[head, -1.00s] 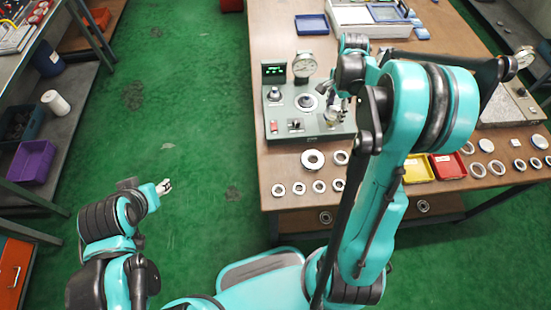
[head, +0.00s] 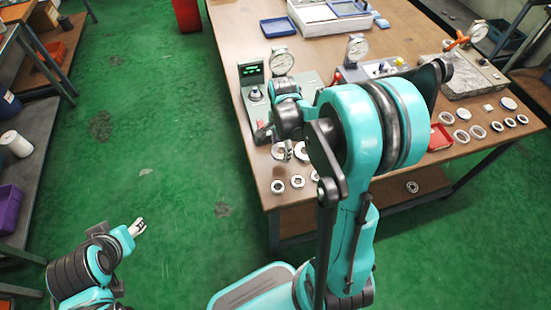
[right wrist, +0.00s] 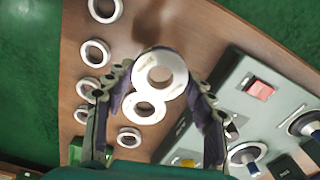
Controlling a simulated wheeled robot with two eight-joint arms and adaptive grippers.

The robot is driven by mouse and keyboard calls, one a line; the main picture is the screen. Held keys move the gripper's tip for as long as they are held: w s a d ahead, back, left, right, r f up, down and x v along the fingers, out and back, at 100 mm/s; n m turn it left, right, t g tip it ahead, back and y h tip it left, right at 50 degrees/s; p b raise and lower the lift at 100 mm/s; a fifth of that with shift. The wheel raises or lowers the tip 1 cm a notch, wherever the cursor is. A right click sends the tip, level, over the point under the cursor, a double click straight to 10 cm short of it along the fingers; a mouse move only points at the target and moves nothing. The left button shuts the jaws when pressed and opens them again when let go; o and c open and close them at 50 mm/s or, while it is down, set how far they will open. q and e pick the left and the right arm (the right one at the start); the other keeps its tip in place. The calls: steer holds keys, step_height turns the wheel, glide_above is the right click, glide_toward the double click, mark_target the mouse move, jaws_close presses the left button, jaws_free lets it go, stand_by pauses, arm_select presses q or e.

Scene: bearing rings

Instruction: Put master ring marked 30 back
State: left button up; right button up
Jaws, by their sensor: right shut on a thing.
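My right gripper (right wrist: 163,82) is shut on a thick pale metal ring (right wrist: 160,75); no marking on it is readable. The held ring (head: 278,151) also shows in the head view, over the table's front left part, in front of the gauge stand. In the wrist view it partly overlaps another ring (right wrist: 144,108) lying on the table. Whether the held ring touches the table I cannot tell. My left gripper (head: 138,228) is empty over the green floor, far from the table; its finger gap is too small to judge.
A row of smaller rings (head: 277,187) lies along the front edge of the wooden table (head: 232,45). The grey gauge stand (right wrist: 235,90) with a red switch is close beside the right gripper. A red tray (head: 440,138) and several rings lie further right.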

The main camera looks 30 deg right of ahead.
mark_target(276, 155)
steer(key=shift+w+a+f, duration=0.55)
steer(key=shift+w, duration=0.1)
steer(key=shift+f, duration=0.2)
steer(key=shift+f+b, duration=1.1)
steer(key=shift+f, duration=0.65)
steer(key=shift+f, duration=0.2)
steer(key=o, duration=1.7)
steer(key=shift+r, duration=0.1)
